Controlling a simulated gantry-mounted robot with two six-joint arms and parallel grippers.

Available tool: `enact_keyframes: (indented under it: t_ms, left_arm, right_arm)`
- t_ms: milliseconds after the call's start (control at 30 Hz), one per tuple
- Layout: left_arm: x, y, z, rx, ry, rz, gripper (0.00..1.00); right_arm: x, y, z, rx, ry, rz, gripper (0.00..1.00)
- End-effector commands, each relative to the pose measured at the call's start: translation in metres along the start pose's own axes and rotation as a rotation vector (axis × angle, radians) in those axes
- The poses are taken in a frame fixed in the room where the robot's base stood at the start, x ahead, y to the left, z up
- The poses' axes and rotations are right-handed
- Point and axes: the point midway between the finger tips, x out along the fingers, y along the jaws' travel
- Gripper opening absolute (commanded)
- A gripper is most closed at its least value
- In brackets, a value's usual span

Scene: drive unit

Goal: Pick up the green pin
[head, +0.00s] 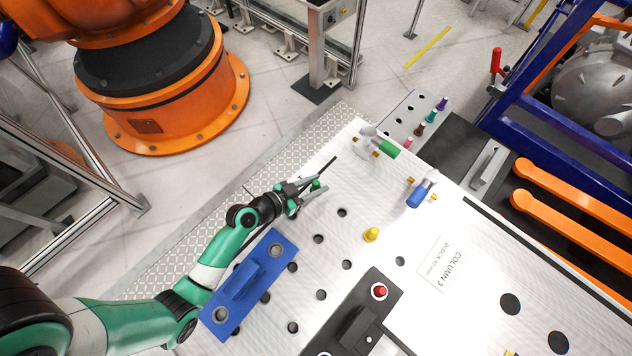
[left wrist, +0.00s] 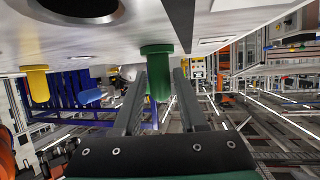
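The green pin (head: 316,184) stands in the light metal plate near its left edge in the head view. In the left wrist view the green pin (left wrist: 157,62) has a wide round head against the plate and a narrower body. My left gripper (head: 311,188) is at the pin. Its two fingers (left wrist: 160,88) are apart, one on each side of the pin's body, with gaps visible on both sides. Whether the fingertips reach past the pin cannot be told. My right gripper is in neither view.
A yellow pin (head: 371,235) and a blue block (head: 252,283) are on the plate (head: 330,262). A dark block with a red pin (head: 379,291) lies at the front. Several holes dot the plate.

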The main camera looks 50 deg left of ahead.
Motion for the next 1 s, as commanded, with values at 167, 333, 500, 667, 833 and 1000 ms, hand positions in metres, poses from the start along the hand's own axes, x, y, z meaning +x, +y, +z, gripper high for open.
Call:
enact_keyframes:
  t_ms: [167,333,500,667,833,1000]
  left_arm:
    - [0.0,0.0,0.0,0.0,0.0,0.0,0.07]
    - [0.0,0.0,0.0,0.0,0.0,0.0,0.0]
    - [0.0,0.0,-0.001,0.0,0.001,0.0,0.0]
    - [-0.001,0.0,-0.001,0.0,0.002,0.0,0.0]
    - [-0.004,0.0,-0.011,0.002,0.002,0.0,0.0]
    - [-0.018,0.002,-0.035,0.003,0.003,0.0,0.0]
  right_arm:
    - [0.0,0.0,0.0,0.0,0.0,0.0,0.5]
    - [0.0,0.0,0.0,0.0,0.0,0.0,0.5]
    - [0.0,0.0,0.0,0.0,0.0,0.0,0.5]
    - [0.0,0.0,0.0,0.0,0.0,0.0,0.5]
    - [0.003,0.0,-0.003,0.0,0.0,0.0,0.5]
    - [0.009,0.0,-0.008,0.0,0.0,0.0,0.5]
